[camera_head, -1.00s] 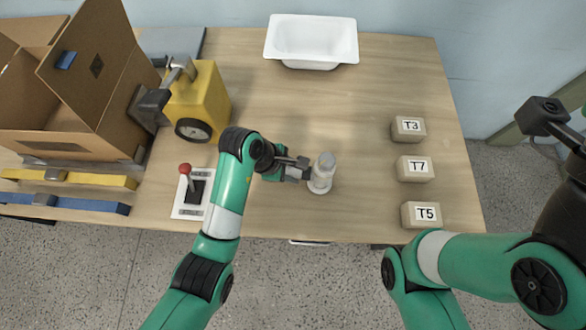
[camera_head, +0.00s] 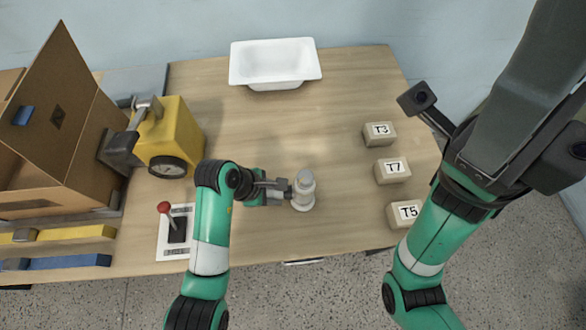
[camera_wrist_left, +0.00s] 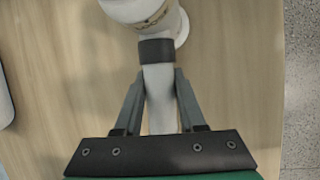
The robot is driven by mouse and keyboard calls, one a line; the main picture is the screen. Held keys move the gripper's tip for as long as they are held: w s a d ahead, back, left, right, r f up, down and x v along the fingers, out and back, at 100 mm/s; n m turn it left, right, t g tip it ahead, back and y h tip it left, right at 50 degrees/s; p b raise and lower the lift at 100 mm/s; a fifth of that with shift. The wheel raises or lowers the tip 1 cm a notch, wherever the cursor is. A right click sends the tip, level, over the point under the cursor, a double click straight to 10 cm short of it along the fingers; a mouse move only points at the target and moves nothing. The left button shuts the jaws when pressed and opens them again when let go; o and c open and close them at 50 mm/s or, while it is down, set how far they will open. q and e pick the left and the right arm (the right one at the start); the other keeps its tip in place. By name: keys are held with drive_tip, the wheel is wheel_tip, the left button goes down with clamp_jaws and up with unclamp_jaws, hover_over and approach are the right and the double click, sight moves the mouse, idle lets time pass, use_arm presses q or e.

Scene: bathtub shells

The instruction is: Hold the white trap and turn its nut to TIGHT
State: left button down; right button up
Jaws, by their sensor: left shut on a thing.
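The white trap (camera_head: 303,194) stands upright near the table's front edge, with a paler rounded top. My left gripper (camera_head: 287,189) reaches it from the left and is shut on its side pipe. In the left wrist view my left gripper (camera_wrist_left: 159,88) has one finger on each side of the white pipe (camera_wrist_left: 158,98). A dark collar (camera_wrist_left: 156,51) sits on the pipe just beyond the fingertips. Tan marks on the white body are too cut off to read.
A white tub (camera_head: 275,82) stands at the back. Blocks T3 (camera_head: 379,141), T7 (camera_head: 393,178) and T5 (camera_head: 403,221) line the right side. A red-knobbed lever (camera_head: 163,208), a yellow machine (camera_head: 185,126) and a cardboard box (camera_head: 88,150) stand left. The middle is clear.

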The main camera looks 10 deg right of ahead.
drive_tip(key=w+a+f+m+t+h, duration=0.2)
drive_tip(key=w+f+m+t+h, duration=0.15)
drive_tip(key=f, duration=0.45)
drive_tip(key=w+a+f+m+t+h, duration=0.3)
drive_tip(key=w+f+m+t, duration=0.15)
drive_tip(key=f, duration=0.25)
drive_tip(key=m+t+h, duration=0.2)
drive_tip(key=m+h, duration=0.8)
drive_tip(key=m, duration=0.1)
approach(305, 178)
drive_tip(key=f, duration=0.1)
drive_tip(key=x, duration=1.3)
drive_tip(key=shift+w+r, duration=0.15)
drive_tip(key=shift+w, duration=0.15)
drive_tip(key=shift+d, duration=0.1)
drive_tip(key=shift+c, duration=0.3)
drive_tip(key=shift+y, duration=0.25)
clamp_jaws()
